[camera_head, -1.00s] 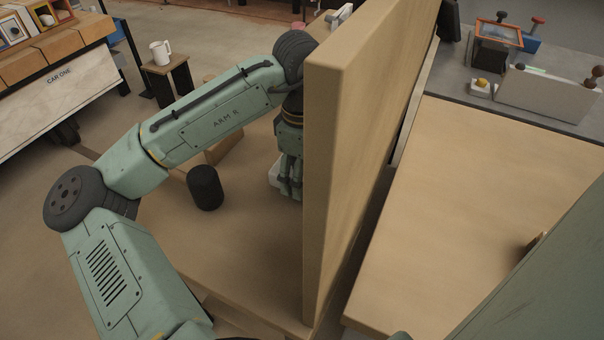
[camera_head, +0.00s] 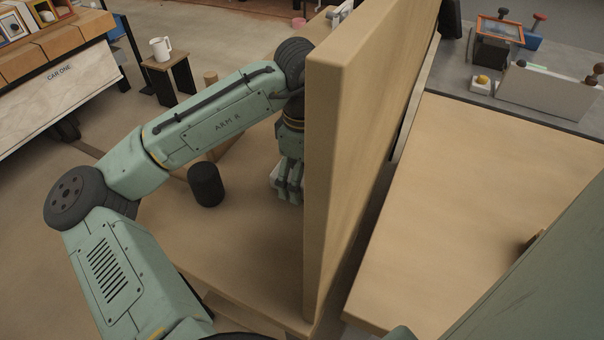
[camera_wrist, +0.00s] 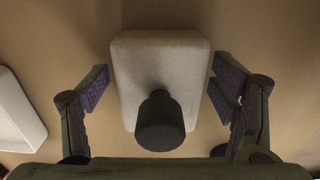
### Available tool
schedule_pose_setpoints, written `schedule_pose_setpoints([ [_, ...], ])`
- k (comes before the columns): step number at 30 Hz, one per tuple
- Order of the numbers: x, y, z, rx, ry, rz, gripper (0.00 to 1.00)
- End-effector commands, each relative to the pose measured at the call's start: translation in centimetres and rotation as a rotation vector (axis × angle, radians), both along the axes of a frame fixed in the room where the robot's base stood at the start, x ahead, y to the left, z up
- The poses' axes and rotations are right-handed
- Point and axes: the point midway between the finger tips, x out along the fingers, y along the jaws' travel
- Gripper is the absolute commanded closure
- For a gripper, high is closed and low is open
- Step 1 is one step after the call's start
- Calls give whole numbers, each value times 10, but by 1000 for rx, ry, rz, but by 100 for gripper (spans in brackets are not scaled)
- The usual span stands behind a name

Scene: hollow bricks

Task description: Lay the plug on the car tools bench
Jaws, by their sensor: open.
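In the wrist view, a pale block with rounded corners and a dark round knob (camera_wrist: 160,120) lies on the tan tabletop below my gripper; it may be the plug. My gripper (camera_wrist: 160,92) is open, with one finger on each side of the block and gaps between. In the head view, my gripper (camera_head: 289,190) hangs low over the table beside an upright wooden panel, and only a pale edge of the block (camera_head: 274,177) shows behind it. A bench marked CAR ONE (camera_head: 60,95) is at the upper left. A grey bench (camera_head: 450,85) with tools is at the upper right. I cannot tell which is the car tools bench.
The tall wooden panel (camera_head: 350,150) stands close to the right of my gripper. A black cylinder (camera_head: 205,185) stands on the table to its left. Another pale tray-like thing (camera_wrist: 15,110) shows at the wrist view's left edge. The wooden top (camera_head: 460,210) right of the panel is mostly clear.

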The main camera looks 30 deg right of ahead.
Motion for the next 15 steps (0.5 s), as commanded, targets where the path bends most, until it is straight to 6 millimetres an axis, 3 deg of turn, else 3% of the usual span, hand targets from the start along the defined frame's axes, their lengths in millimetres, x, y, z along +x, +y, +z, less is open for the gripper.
schedule_pose_setpoints([
  [5,0,-1,25,-3,-3,0,21],
  [15,0,0,96,0,-4,1,21],
])
